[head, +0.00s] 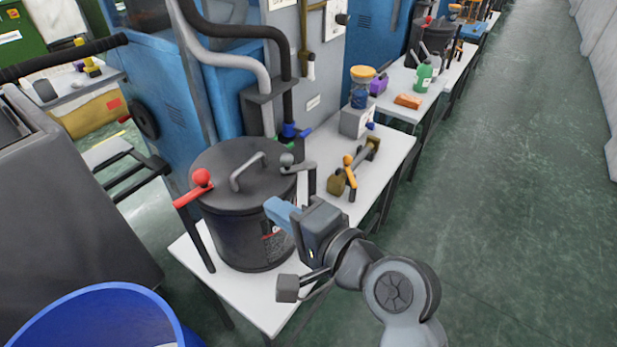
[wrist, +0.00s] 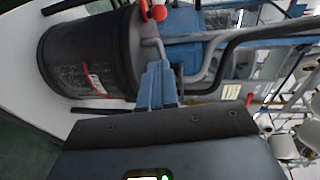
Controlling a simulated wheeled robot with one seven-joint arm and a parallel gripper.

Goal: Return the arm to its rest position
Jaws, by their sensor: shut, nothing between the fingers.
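My gripper (head: 279,212) shows in the head view at the right front side of a dark lidded pot (head: 240,225). Its blue fingers are together with nothing between them. In the wrist view the blue fingertips (wrist: 157,84) point at the pot (wrist: 85,55), which appears sideways. I cannot tell whether the fingers touch the pot. My arm reaches in from the lower right of the head view.
A red-knobbed lever (head: 201,178) is beside the pot. A blue tub (head: 105,318) is front left. Green floor (head: 500,200) at right is clear.

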